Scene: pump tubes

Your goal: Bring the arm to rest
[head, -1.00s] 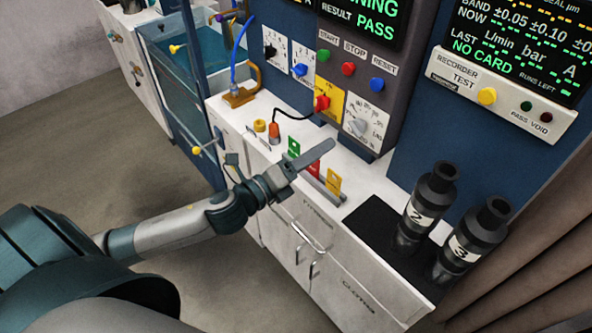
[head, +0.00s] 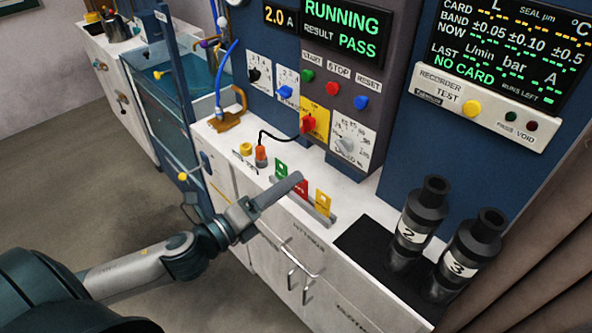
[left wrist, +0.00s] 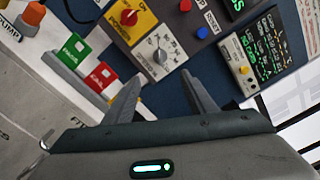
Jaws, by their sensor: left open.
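My left arm comes in from the lower left in the head view. Its gripper (head: 279,189) is in front of and above the white counter (head: 352,184), near the green, red and yellow cards, and hides part of them. In the left wrist view the two fingers of the left gripper (left wrist: 165,95) stand apart with nothing between them. The green card (left wrist: 73,46) and red card (left wrist: 102,75) sit in a grey rack left of the fingers. My right gripper is in neither view.
Two black cylinders marked 2 (head: 415,225) and 3 (head: 468,255) stand on a black mat at the right. The panel display (head: 344,28) reads RUNNING and PASS. An orange plug (head: 261,156) with a black cable stands on the counter. Open floor (head: 75,185) lies at left.

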